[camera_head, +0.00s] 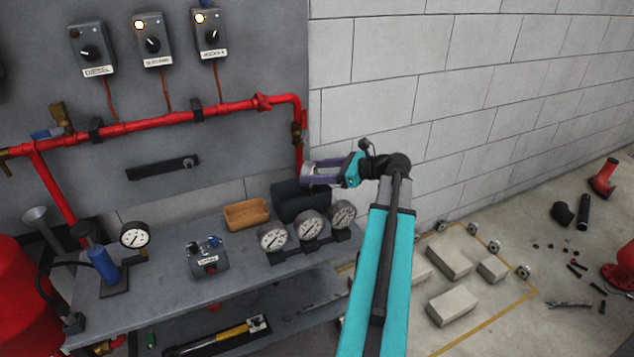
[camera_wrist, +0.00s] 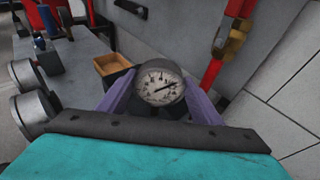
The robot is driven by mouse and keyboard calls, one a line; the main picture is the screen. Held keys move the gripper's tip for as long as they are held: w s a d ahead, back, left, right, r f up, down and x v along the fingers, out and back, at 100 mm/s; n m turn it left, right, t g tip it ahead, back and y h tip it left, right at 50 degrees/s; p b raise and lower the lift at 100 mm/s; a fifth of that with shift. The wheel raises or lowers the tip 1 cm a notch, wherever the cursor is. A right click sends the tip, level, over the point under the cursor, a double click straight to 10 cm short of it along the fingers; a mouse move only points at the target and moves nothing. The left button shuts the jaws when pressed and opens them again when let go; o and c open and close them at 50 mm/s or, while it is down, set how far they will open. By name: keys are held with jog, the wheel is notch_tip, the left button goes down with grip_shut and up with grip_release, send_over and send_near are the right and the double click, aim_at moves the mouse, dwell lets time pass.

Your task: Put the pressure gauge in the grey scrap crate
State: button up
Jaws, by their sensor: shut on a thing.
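My gripper (camera_head: 308,173) is shut on a pressure gauge (camera_wrist: 160,84), which has a round white dial and sits between the two purple fingers in the wrist view. The crate's inside cannot be seen clearly. In the wrist view the gauge and fingers hide most of what lies below.
A tan box (camera_head: 246,214) stands left of the crate. Three gauges (camera_head: 310,225) stand in a row in front of it. Another gauge (camera_head: 134,235) is at the bench's left. A red pipe (camera_head: 298,130) runs down the wall close to my gripper.

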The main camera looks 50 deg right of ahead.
jog(key=shift+f, duration=1.85)
jog(key=o, duration=1.2)
jog(key=shift+f, duration=0.15)
jog(key=shift+s, duration=0.1)
jog(key=v, duration=1.2)
jog(key=shift+b, duration=0.35)
